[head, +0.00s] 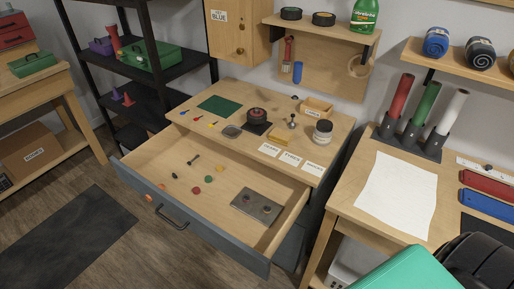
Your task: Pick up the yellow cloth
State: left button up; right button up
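A small flat yellow piece (279,139) lies on the wooden top of the drawer cabinet, between the round black-and-red item and the white-lidded jar. It is too small to tell whether it is the yellow cloth. No other yellow cloth can be made out. Neither of my grippers shows in the head view.
The cabinet's wide drawer (150,158) stands open, with small coloured parts and a grey metal plate (257,206) inside. White labels (290,159) lie along the cabinet top's front. A right-hand bench holds a white sheet (398,195). A teal block (405,272) and black ribbed wheel-like shape fill the lower right.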

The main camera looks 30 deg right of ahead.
aim_at(282, 137)
jog(key=l+z, duration=0.15)
jog(key=z, duration=0.3)
jog(key=l+z, duration=0.1)
jog(key=z, duration=0.35)
jog(key=i+l+z, duration=0.1)
jog(key=z, duration=0.3)
